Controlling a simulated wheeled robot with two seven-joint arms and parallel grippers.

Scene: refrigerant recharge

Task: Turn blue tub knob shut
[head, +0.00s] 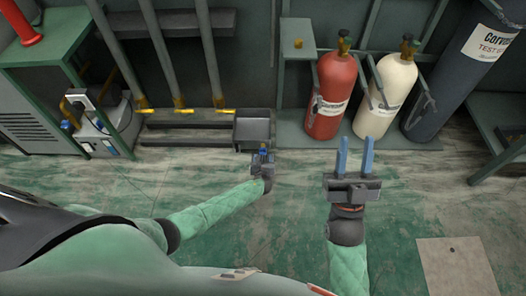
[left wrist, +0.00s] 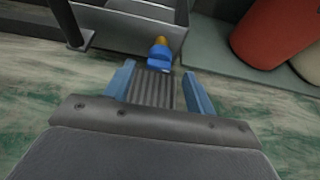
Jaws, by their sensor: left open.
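A grey open tub (head: 253,131) stands by the back wall, left of the gas cylinders. In the left wrist view, its blue knob (left wrist: 159,53) with a brass-coloured stem sticks out from the tub wall (left wrist: 120,28). My left gripper (left wrist: 160,82) is open with its blue fingers apart. The knob shows beyond the fingertips, roughly centred between them, with nothing held. In the head view my left gripper (head: 263,156) is at the tub's front right corner and largely hides the knob. My right gripper (head: 355,155) is open and empty, over the floor before the cylinders.
A red cylinder (head: 332,95), a cream cylinder (head: 386,93) and a dark cylinder (head: 452,85) stand on a low platform at the right. Pipes with yellow handles (head: 180,110) run left of the tub. A machine (head: 108,125) stands farther left.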

